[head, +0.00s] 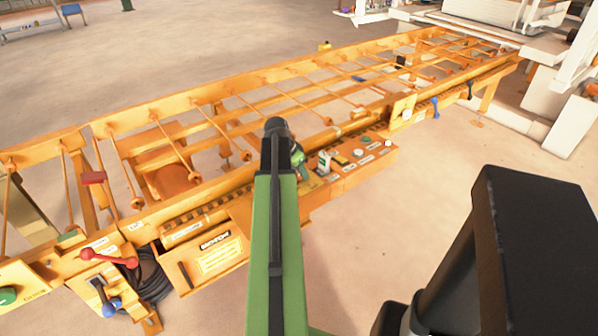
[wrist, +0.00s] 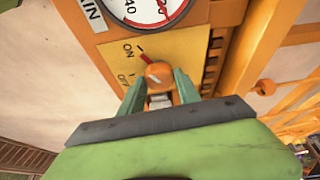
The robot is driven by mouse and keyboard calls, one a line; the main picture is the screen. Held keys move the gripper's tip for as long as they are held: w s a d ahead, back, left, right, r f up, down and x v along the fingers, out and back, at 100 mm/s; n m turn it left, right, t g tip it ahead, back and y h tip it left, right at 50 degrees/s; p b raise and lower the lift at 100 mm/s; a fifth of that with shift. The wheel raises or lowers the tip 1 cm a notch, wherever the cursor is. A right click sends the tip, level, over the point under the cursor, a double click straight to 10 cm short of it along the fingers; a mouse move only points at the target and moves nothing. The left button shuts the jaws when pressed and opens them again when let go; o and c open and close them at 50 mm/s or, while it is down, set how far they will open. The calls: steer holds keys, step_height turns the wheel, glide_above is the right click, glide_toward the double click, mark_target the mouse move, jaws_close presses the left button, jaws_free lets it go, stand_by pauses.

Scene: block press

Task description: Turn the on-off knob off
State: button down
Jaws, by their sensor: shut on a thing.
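The on-off knob (wrist: 159,74) is orange with a pale mark on its face and sits on a yellow plate (wrist: 180,47). A red pointer by it angles up-left, close to the ON label; the OFF label is lower on the left. My gripper (wrist: 159,88) has one green finger on each side of the knob and is shut on it. In the head view my gripper (head: 298,162) is at the orange control box, mostly behind my green arm, and the knob is hidden there.
A round gauge (wrist: 145,8) is just above the plate. The orange control box (head: 350,175) has several buttons to the right. The long orange roller frame (head: 290,72) runs behind it. A red-handled lever (head: 108,257) is at lower left. Open floor lies in front.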

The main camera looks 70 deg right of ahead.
steer(key=n+t, duration=0.1)
steer(key=n, duration=0.2)
steer(key=n+t, duration=0.1)
steer(key=n, duration=0.3)
steer(key=shift+s+t+h, duration=0.2)
steer(key=shift+t+h, duration=0.1)
steer(key=shift+h, duration=0.1)
steer(key=n+t, duration=0.1)
steer(key=n, duration=0.1)
steer(key=n+t, duration=0.1)
steer(key=n, duration=0.2)
steer(key=shift+n+y, duration=0.3)
steer(key=shift+y, duration=0.1)
steer(key=c, duration=0.9)
jaws_free()
steer(key=shift+s, duration=0.1)
steer(key=p+v, duration=1.6)
steer(key=v, duration=0.1)
steer(key=shift+s+r, duration=0.15)
steer(key=shift+r, duration=0.05)
